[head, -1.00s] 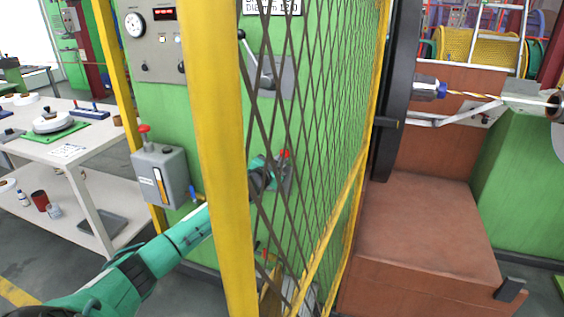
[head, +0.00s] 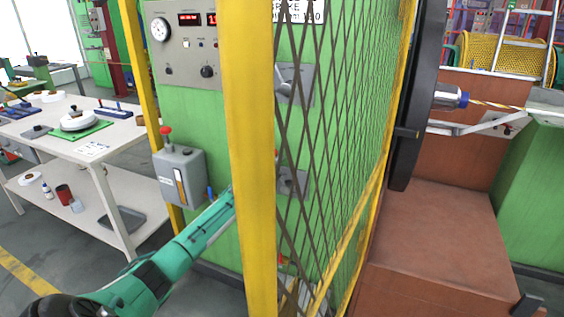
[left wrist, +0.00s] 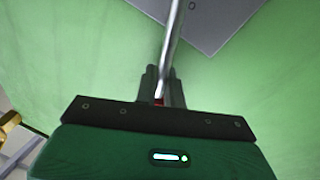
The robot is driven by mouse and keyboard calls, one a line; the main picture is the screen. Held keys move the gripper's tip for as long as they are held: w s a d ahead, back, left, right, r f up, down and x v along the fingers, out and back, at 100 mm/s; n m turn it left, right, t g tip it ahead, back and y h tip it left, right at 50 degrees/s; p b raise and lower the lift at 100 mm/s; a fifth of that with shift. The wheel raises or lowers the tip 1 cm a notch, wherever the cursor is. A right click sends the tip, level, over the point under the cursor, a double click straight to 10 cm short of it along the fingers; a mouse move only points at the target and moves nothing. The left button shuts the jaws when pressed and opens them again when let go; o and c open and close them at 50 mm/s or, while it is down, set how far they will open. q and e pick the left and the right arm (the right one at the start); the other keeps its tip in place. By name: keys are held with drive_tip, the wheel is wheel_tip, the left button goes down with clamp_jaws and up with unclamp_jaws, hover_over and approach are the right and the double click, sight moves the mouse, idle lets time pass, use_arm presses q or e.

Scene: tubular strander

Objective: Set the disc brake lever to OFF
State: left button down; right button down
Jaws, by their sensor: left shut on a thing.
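My left gripper (left wrist: 162,88) is shut on a metal lever (left wrist: 175,45) in the left wrist view. A little red shows between its fingers at the lever's end. The lever's shaft runs up to a grey plate (left wrist: 205,20) on the green panel. In the head view my left arm reaches behind the yellow post, which hides the gripper. The lower grey lever plate (head: 293,181) shows through the mesh just right of the post, with a bit of red (head: 277,154) above it. No lever marking is readable. My right gripper is not in view.
The yellow post (head: 249,150) and wire mesh guard (head: 345,130) stand before the panel. A second lever plate (head: 296,84) is higher up. A grey box (head: 180,178) with a red-knobbed lever is left of the post. A white table (head: 60,150) stands far left.

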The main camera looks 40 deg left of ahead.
use_arm(q)
drive_tip(key=shift+s+a+f+n, duration=0.15)
drive_tip(key=shift+a+f+n, duration=0.1)
drive_tip(key=shift+a+n, duration=0.4)
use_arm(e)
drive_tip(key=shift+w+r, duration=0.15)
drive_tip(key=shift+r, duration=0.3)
use_arm(q)
drive_tip(key=c, duration=1.6)
unclamp_jaws()
drive_tip(key=shift+s+f, duration=0.1)
